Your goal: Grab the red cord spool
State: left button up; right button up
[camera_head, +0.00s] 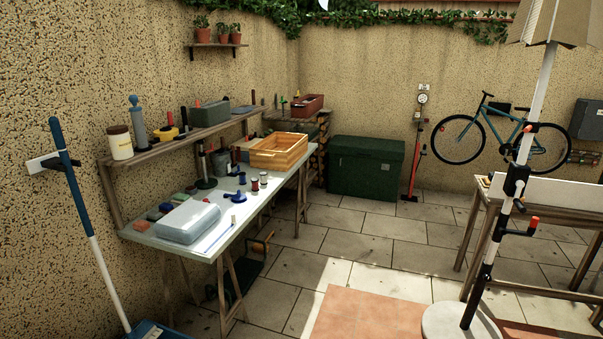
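The workbench (258,213) stands along the left wall with a pale top. Several small spools stand upright near the middle of its right edge. One dark reddish spool (255,185) with a pale top looks like the red cord spool, though it is too small to be sure. A similar paler spool (264,179) stands just behind it. A blue spool-like piece (238,196) lies to their left. Neither of my grippers shows in the head view.
A wooden crate (278,151) sits behind the spools, and a translucent lidded box (189,221) is at the bench's near end. A shelf (180,138) overhangs the bench's wall side. A broom (91,229) leans at left. Paved floor (372,250) right of the bench is clear.

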aim_at(254, 181)
jog(key=i, duration=2.45)
